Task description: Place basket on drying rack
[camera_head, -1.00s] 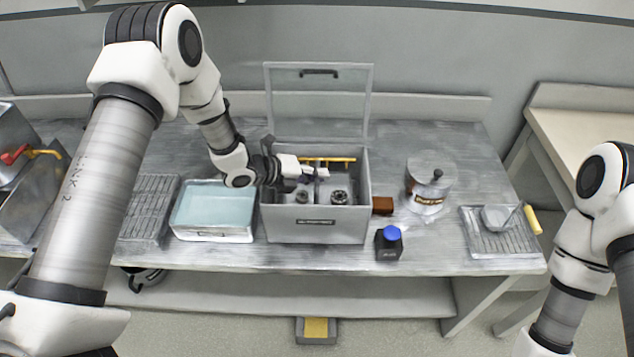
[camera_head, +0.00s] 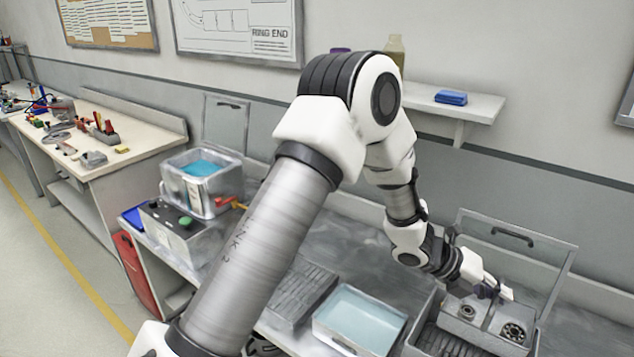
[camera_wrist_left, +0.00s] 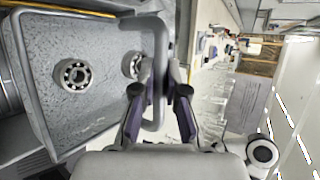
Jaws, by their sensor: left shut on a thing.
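The grey basket (camera_head: 482,326) holds two ring-shaped bearings, one of them (camera_head: 513,333) near its right side. My left gripper (camera_head: 497,292) is shut on the basket's handle. The left wrist view shows the basket (camera_wrist_left: 100,110) and its handle (camera_wrist_left: 158,40) between the fingers (camera_wrist_left: 160,92). The basket appears raised over the grey lidded washer box (camera_head: 415,325), whose slatted inside shows beside it. The slatted drying rack (camera_head: 303,290) lies on the bench left of the blue-water tray (camera_head: 358,318), partly behind my left arm. My right gripper is out of view.
The washer's clear lid (camera_head: 515,245) stands open behind the basket. The blue-water tray lies between washer and rack. A control box with a green button (camera_head: 180,235) and a clear tank (camera_head: 203,180) stand at the bench's left end.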

